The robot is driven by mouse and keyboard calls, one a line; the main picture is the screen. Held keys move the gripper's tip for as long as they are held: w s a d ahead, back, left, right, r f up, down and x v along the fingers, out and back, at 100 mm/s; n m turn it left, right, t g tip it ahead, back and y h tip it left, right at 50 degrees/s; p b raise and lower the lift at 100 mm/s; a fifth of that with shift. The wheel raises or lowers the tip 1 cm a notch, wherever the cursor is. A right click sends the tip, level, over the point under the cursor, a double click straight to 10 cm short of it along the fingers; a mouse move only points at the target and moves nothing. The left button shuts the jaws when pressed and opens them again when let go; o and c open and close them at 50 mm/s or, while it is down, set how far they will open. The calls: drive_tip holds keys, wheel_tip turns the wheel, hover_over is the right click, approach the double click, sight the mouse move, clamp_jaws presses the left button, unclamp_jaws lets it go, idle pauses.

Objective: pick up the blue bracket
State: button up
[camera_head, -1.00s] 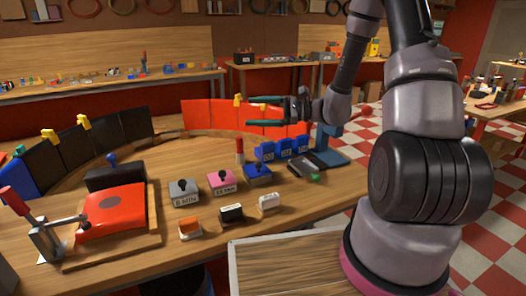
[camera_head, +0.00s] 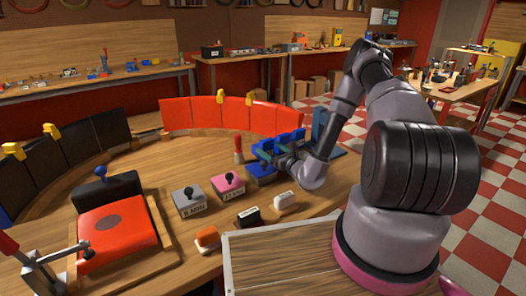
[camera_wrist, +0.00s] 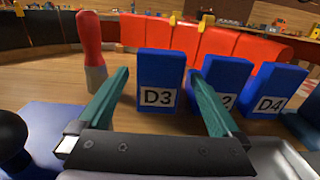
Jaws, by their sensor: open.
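Several blue upright blocks stand in a row on the curved wooden bench. In the wrist view, the block labelled D3 (camera_wrist: 160,68) shows in the gap between my fingers. A second block (camera_wrist: 226,82) is partly covered by my right finger, and the block labelled D4 (camera_wrist: 273,90) stands at the right. In the head view the blue blocks (camera_head: 292,136) are just beyond my gripper (camera_head: 265,150). My gripper is open and empty, with teal fingers pointing at the row. Which blue piece is the bracket is not clear. A taller blue piece (camera_head: 320,125) stands to the right.
A red-handled tool (camera_wrist: 90,45) stands left of D3. A blue block with a black knob (camera_wrist: 45,130) lies close at the wrist view's lower left. Grey (camera_head: 188,201) and pink (camera_head: 228,186) knobbed blocks are left of my gripper. Red panels (camera_head: 220,113) curve behind.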

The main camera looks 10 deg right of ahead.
drive_tip(key=shift+x, duration=3.45)
drive_tip(key=c, duration=1.4)
